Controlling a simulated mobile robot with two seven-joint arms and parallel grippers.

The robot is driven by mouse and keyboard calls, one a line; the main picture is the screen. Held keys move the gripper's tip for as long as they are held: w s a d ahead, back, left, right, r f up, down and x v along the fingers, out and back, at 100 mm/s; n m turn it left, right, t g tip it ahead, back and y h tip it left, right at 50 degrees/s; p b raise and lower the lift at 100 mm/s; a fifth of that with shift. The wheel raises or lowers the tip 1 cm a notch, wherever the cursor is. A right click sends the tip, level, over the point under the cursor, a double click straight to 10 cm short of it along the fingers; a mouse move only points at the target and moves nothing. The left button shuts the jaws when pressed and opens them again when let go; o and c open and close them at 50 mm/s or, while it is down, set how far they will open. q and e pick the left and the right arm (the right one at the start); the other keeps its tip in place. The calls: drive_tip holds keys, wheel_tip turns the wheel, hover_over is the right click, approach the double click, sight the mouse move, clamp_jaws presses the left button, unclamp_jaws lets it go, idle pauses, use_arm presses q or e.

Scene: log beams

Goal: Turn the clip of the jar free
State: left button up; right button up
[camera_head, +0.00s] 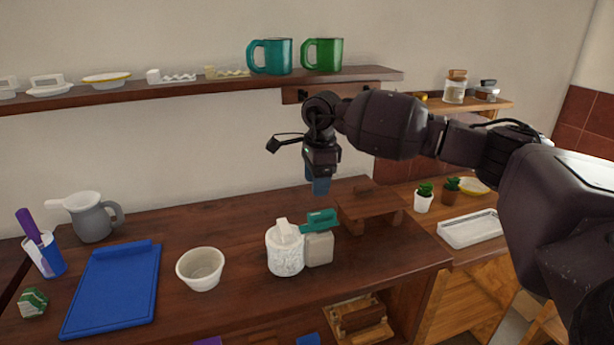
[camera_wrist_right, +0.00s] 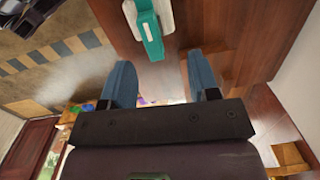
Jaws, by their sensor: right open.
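A white speckled jar (camera_head: 285,258) stands upright on the wooden counter, with a white angular piece (camera_head: 287,228) on top. Close against its right side is a pale grey block-like body (camera_head: 319,250) with a teal part (camera_head: 319,222) on top. I cannot tell which piece is the clip. The teal part also shows at the top of the right wrist view (camera_wrist_right: 152,38), beyond the fingertips. My right gripper (camera_head: 319,188) hangs above the counter, fingers down, over the teal part and apart from it. Its blue fingers are open and empty in the wrist view (camera_wrist_right: 162,75). My left gripper is not in view.
A small wooden stand (camera_head: 375,207) is right of the jar. A white bowl (camera_head: 200,268), blue board (camera_head: 115,285) and grey jug (camera_head: 92,220) stand to the left. The wall shelf (camera_head: 200,90) carries mugs and dishes. The counter behind the jar is clear.

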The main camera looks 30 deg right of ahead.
sight(321, 213)
drive_tip(key=shift+s+d+r, duration=0.1)
drive_tip(key=shift+s+d, duration=0.1)
drive_tip(key=shift+s, duration=0.4)
drive_tip(key=shift+s+n+g, duration=0.25)
drive_tip(key=shift+n+g, duration=0.05)
drive_tip(key=shift+f, duration=0.25)
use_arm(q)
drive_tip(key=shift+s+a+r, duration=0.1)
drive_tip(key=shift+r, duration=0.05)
use_arm(e)
wheel_tip(321, 213, down, 10)
drive_tip(key=shift+w+f, duration=0.15)
drive_tip(key=shift+f, duration=0.05)
